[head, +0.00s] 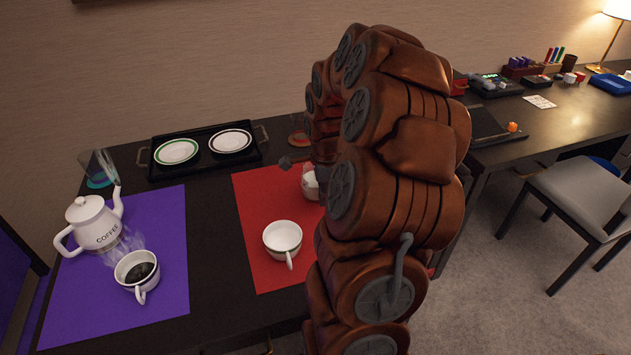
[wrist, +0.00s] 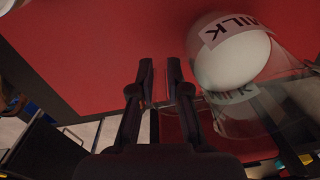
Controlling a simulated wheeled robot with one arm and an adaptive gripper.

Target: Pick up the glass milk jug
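The milk jug (head: 310,183) stands on the red mat in the head view, mostly hidden behind my arm. In the wrist view the clear glass jug (wrist: 233,50), with white milk and a "MILK" label, is large at the right. My gripper (wrist: 160,70) is in the middle of the wrist view, just left of the jug. Its two fingers are a narrow gap apart. I cannot tell whether a clear glass handle lies between them or whether they touch the jug.
The red mat (head: 256,208) also holds a white cup (head: 282,240). A black tray (head: 207,132) with two plates is at the back. A white coffee pot (head: 94,222) and a coffee cup (head: 136,274) stand on the purple mat (head: 160,225). A chair (head: 583,192) is at the right.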

